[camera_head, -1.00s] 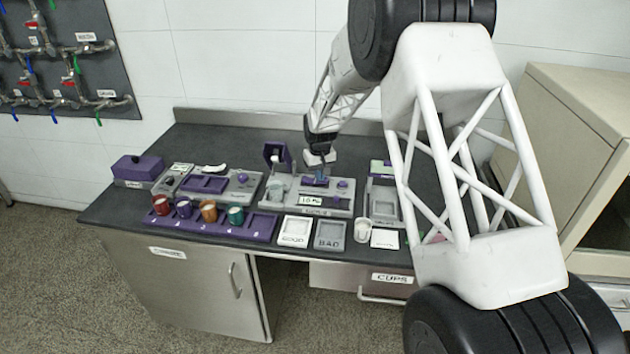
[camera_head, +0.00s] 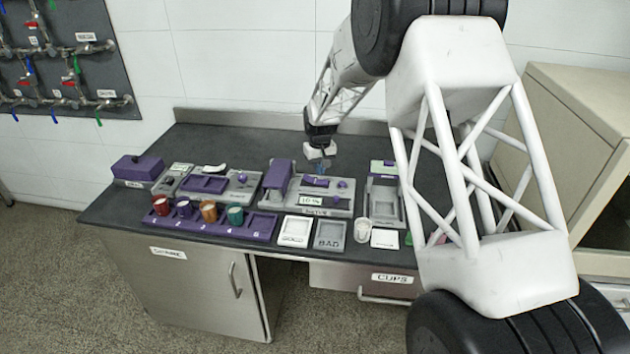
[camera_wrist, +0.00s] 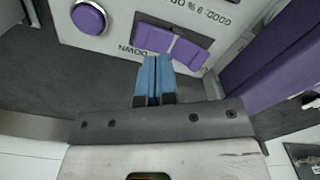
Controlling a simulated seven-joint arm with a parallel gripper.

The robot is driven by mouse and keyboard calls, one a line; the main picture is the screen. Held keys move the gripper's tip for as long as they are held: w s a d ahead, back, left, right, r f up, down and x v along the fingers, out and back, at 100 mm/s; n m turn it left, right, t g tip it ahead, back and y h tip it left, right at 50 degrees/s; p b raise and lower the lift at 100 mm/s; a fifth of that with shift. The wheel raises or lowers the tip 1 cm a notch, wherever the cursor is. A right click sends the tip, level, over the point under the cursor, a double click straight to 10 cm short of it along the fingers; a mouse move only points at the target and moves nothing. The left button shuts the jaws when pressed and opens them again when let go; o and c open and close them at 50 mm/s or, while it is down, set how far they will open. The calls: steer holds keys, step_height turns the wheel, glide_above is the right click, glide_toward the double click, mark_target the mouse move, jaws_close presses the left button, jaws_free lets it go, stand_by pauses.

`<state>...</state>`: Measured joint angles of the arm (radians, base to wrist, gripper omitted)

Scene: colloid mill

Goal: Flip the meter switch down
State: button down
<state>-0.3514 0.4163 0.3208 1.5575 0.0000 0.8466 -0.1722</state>
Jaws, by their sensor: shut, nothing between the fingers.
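The meter (camera_head: 318,201) is a grey panel on the counter. Its purple switch (camera_head: 315,181) also shows in the wrist view (camera_wrist: 187,50) as a two-part rocker, with the upside-down word "DOWN" printed beside it. My gripper (camera_head: 322,169) is shut and empty at the back edge of the meter. In the wrist view its blue fingertips (camera_wrist: 157,60) are together, close to the rocker's near edge. I cannot tell whether they touch it. A purple cover (camera_head: 277,179) is closed over the meter's left end.
A round purple knob (camera_wrist: 89,17) sits on the panel beside the switch. A purple rack (camera_head: 215,228) with several coloured cups stands at the front left. GOOD (camera_head: 294,246) and BAD (camera_head: 330,247) trays lie in front. A grey device (camera_head: 385,208) stands to the right.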

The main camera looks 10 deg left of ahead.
mark_target(321, 183)
steer(key=shift+r, duration=2.1)
steer(key=s+d+r+m+t, duration=0.1)
steer(key=s+d+r+m, duration=0.2)
steer(key=s+d+r, duration=1.8)
steer(key=s+d+m, duration=0.1)
steer(key=s+d, duration=0.2)
steer(key=s, duration=0.8)
steer(key=s+d+m+t, duration=0.1)
steer(key=s+d, duration=0.3)
steer(key=s, duration=0.7)
steer(key=s+d+m, duration=0.1)
steer(key=s+d, duration=0.2)
steer(key=s, duration=0.9)
steer(key=shift+d+f+t, duration=0.2)
steer(key=shift+f+t, duration=0.1)
steer(key=shift+f, duration=0.15)
